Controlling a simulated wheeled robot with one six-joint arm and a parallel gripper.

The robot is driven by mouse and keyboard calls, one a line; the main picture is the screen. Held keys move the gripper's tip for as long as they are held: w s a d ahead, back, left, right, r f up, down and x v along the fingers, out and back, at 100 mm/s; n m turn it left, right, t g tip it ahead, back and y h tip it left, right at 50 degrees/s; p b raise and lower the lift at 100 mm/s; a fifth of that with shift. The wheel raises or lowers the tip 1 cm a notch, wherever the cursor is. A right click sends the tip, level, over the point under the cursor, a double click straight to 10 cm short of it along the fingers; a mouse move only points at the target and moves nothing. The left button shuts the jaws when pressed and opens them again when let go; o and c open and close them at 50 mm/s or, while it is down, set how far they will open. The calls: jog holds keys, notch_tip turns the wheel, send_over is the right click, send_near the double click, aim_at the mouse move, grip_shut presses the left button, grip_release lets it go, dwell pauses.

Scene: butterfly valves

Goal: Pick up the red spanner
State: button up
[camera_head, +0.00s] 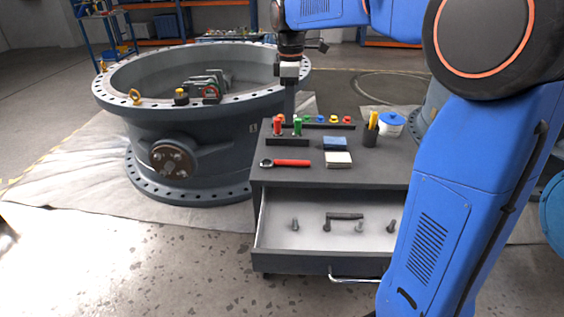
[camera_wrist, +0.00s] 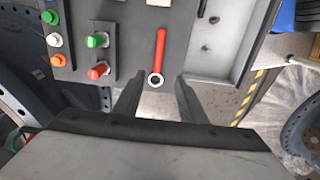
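The red spanner (camera_head: 292,162) lies flat on the dark top of the tool cart (camera_head: 385,160), near its front left, with its dark ring end to the left. In the wrist view the spanner (camera_wrist: 160,48) shows its red handle pointing up and its ring end nearest my gripper. My gripper (camera_head: 289,92) is above the cart, apart from the spanner. In the wrist view my gripper (camera_wrist: 159,78) has its two fingers spread with nothing held. The ring end appears between the fingertips in that picture, but lower down.
A holder with red and green tools (camera_head: 287,141) stands just behind the spanner. A blue block (camera_head: 335,143) and a white block (camera_head: 338,159) sit to its right. The open drawer (camera_head: 275,235) holds several bolts. A large valve (camera_head: 190,125) stands at left.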

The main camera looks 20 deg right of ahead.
send_over(288, 161)
notch_tip(288, 161, down, 11)
jog(key=shift+f, duration=0.2)
jog(key=shift+w+d+f, duration=0.1)
jog(key=shift+f, duration=2.9)
jog(key=shift+c, duration=0.4)
grip_shut()
